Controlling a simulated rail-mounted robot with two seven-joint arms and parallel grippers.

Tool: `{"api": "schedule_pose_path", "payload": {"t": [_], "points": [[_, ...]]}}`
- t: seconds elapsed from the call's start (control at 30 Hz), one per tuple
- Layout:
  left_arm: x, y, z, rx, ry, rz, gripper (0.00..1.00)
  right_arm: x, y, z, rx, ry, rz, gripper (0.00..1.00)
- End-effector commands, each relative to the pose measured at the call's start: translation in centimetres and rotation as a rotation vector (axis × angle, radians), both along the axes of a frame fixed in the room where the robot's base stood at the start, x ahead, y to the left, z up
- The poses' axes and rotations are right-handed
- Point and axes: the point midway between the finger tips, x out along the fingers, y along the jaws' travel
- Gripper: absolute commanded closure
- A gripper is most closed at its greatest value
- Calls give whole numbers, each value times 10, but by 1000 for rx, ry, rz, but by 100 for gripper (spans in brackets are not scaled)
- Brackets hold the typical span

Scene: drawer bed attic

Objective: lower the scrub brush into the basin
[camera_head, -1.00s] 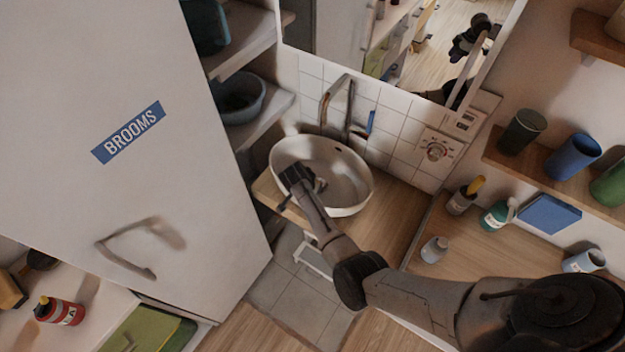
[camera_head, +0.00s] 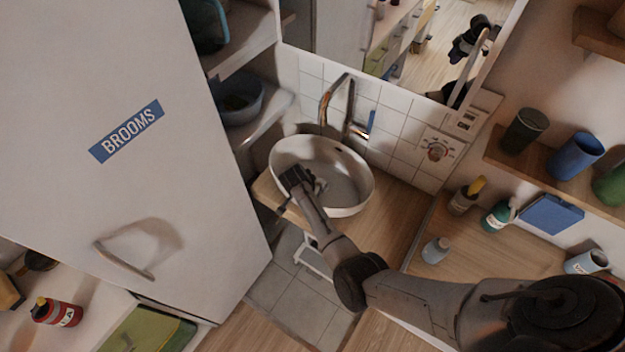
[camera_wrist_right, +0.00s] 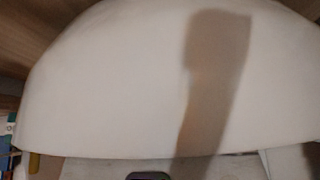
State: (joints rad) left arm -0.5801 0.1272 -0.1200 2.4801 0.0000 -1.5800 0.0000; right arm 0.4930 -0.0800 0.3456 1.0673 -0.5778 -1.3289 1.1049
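The white oval basin (camera_head: 352,176) stands on a wooden counter below a tap. My right arm reaches in from the right, and its gripper (camera_head: 303,184) is over the basin's near left part. The fingers are small and dark there, and I cannot tell whether they are open or shut. I cannot make out the scrub brush clearly. In the right wrist view a smooth white curved surface (camera_wrist_right: 110,85), probably the basin, fills most of the picture with a shadow across it. A small dark object (camera_wrist_right: 148,176) with purple and green edges shows at the bottom edge. My left gripper is not in view.
The tap (camera_head: 345,105) rises behind the basin. A tall cabinet marked BROOMS (camera_head: 130,200) stands left. At the right, a counter holds several bottles, a blue box (camera_head: 551,214) and a pale jar (camera_head: 435,250). A shelf with cups is above it.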

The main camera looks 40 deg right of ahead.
Motion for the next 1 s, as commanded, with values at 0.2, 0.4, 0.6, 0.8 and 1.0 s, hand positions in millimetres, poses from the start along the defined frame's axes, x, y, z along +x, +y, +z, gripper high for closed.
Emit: {"api": "schedule_pose_path", "payload": {"t": [0.2, 0.4, 0.6, 0.8, 1.0], "points": [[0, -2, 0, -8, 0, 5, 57, 0, 0, 0, 0, 0, 0, 31], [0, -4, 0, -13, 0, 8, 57, 0, 0, 0, 0, 0, 0, 28], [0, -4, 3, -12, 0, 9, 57, 0, 4, 9, 0, -2, 1, 28], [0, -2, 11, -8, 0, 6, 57, -3, 16, 42, 0, -4, 1, 28], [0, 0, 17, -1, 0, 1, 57, -8, 31, 78, 0, -3, 0, 28]]}}
